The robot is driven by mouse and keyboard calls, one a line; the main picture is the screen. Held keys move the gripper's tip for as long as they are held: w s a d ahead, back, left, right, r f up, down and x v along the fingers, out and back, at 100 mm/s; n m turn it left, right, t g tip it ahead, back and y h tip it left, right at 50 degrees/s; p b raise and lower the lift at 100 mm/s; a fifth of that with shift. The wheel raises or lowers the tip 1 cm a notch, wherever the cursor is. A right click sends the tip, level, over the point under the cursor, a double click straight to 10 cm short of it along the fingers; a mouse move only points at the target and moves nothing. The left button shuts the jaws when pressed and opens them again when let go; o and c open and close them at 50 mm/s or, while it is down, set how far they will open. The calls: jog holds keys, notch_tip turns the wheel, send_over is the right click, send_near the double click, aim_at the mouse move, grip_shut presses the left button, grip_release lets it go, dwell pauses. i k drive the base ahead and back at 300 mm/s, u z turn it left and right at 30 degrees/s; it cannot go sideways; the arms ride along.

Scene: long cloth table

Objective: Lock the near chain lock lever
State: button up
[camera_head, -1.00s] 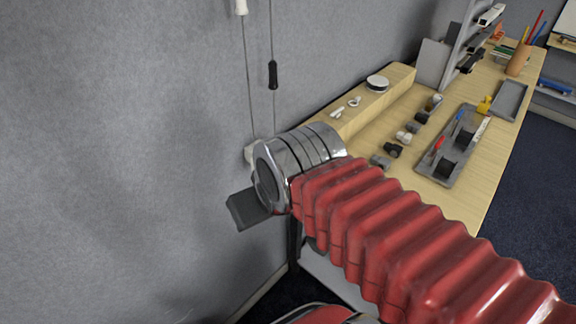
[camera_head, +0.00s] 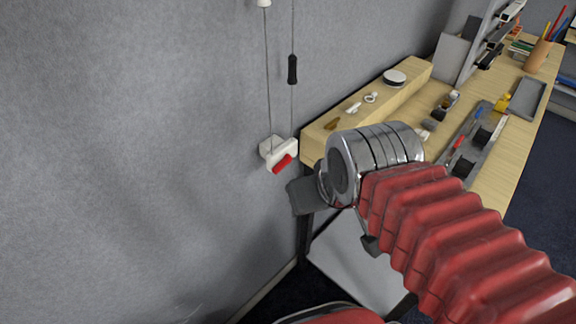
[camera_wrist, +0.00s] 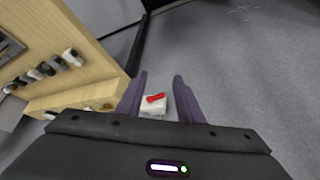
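The chain lock (camera_head: 269,150) is a small white block on the grey wall, left of the table's near end. Its red lever (camera_head: 282,164) slants from lower left to upper right on the lower front. In the wrist view the lock (camera_wrist: 152,110) and its red lever (camera_wrist: 155,98) show in the gap between my fingers, beyond them. My gripper (camera_wrist: 159,77) is open, with its two dark fingers apart and nothing held. In the head view my gripper (camera_head: 303,196) is just below and right of the lock, its fingers partly hidden by my wrist.
A cord with a black handle (camera_head: 292,69) hangs above the lock, beside a thin line with a white fitting (camera_head: 263,3). The wooden table (camera_head: 415,72) with small items stands to the right. The wall left of the lock is bare.

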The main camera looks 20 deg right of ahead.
aim_at(287, 158)
jog(key=u, duration=1.15)
jog(key=k, duration=0.7)
jog(key=u, duration=0.35)
